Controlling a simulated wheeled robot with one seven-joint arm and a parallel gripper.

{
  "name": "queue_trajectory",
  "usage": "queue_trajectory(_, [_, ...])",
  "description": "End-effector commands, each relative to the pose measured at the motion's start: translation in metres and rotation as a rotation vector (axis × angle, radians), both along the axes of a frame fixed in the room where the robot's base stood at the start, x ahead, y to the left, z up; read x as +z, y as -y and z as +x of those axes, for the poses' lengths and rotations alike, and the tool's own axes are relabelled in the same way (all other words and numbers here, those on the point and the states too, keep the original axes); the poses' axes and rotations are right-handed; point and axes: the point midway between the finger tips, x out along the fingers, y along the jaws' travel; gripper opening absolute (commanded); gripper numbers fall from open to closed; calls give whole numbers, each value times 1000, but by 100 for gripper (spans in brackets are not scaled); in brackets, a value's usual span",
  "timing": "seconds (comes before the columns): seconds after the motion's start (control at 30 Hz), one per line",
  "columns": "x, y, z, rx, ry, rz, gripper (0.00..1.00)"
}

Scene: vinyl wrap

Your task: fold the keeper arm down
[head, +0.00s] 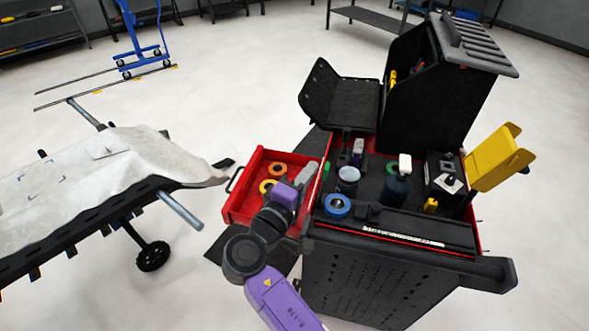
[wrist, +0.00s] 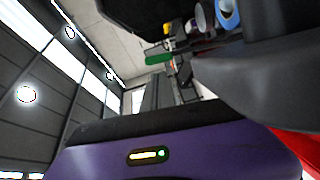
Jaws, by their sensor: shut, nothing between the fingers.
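I cannot tell for sure which part is the keeper arm. A black bar (head: 410,227) with a small raised block at its left end lies along the near edge of the tool cart (head: 385,275). My gripper (head: 307,173) is shut and empty, above the right side of the red open drawer, left of the cart top. Its fingertips are small and partly merge with the cart in the head view. The wrist view shows my purple gripper housing, with a blue tape roll (wrist: 227,14) and a green-handled tool (wrist: 158,59) beyond it.
The red drawer (head: 238,192) holds tape rolls. A black lid (head: 340,95) stands open behind.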

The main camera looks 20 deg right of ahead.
Motion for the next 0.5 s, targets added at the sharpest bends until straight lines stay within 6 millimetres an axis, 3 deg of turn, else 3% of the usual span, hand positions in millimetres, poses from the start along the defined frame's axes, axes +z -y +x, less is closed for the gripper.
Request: queue_trajectory(0.5, [-1, 7, -5, 0, 7, 10, 0])
